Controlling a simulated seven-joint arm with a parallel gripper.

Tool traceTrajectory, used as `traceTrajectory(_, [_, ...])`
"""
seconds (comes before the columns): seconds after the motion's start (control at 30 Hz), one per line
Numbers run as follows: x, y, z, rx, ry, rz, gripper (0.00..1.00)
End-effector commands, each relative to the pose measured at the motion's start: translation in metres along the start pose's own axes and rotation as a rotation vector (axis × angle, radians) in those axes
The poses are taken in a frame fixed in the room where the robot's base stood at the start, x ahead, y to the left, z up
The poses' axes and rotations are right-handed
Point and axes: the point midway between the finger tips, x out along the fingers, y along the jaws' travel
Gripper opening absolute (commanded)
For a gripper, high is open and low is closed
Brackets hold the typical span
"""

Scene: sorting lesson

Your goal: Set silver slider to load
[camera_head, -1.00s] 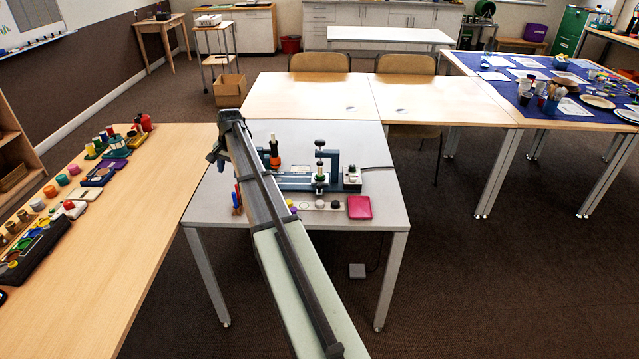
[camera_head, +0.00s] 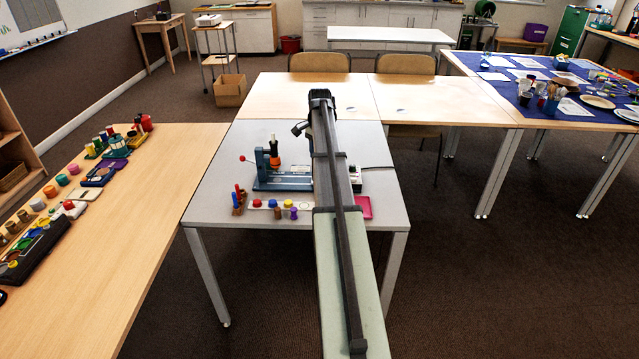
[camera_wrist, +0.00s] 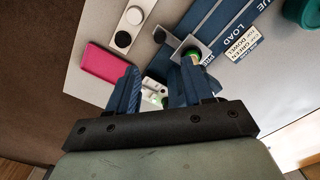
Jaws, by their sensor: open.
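The wrist view shows my gripper (camera_wrist: 158,88), with its two blue fingers apart and nothing held. The silver slider (camera_wrist: 203,47) appears as a bright plate on a blue rail (camera_wrist: 212,22), with a green piece on it, partly covered by the right finger. The word LOAD (camera_wrist: 236,35) is printed on the rail, to the right of the slider. A partly hidden label, perhaps PRESS, lies beside the slider. In the head view my arm covers the slider and my gripper; the left part of the blue fixture (camera_head: 283,181) shows.
A pink tray (camera_wrist: 107,62) lies left of the fingers, near a pale strip with round knobs (camera_wrist: 123,39). A white control box (camera_wrist: 154,92) shows between the fingers. An orange-and-black upright part (camera_head: 274,155) stands on the fixture. Coloured pegs (camera_head: 276,206) line the front.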

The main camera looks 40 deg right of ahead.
Motion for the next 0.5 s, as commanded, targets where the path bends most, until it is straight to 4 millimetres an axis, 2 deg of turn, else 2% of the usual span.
traceTrajectory(0.5, [0.088, 0.000, 0.001, -0.002, -0.002, 0.001, 0.51])
